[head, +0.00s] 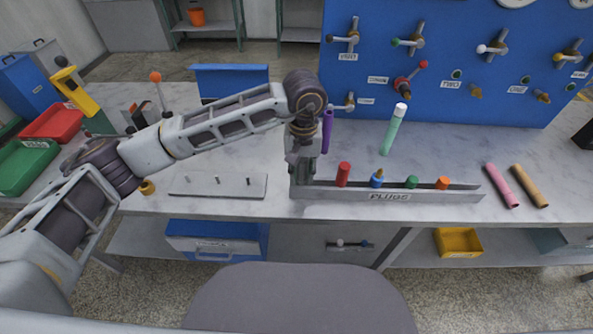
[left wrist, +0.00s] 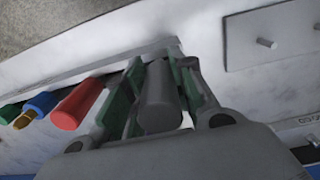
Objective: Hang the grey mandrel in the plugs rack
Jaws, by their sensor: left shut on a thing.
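The plugs rack (head: 335,191) is a long grey trough on the bench with a "PLUGS" label. It holds a red plug (head: 343,174), a blue plug (head: 377,179), a green plug (head: 412,182) and an orange plug (head: 443,183). My left gripper (head: 302,172) points down over the left end of the rack, left of the red plug. In the left wrist view the grey mandrel (left wrist: 160,100) sits between its green-padded fingers, which are shut on it. The gripper hides the mandrel in the head view, so I cannot tell how deep it sits. My right gripper is not in view.
A plate with small pegs (head: 218,185) lies left of the rack. A purple hose (head: 327,130) and a mint hose (head: 394,130) stand behind it. Pink (head: 502,186) and tan (head: 530,186) hoses lie to the right. A blue valve panel (head: 440,70) stands at the back.

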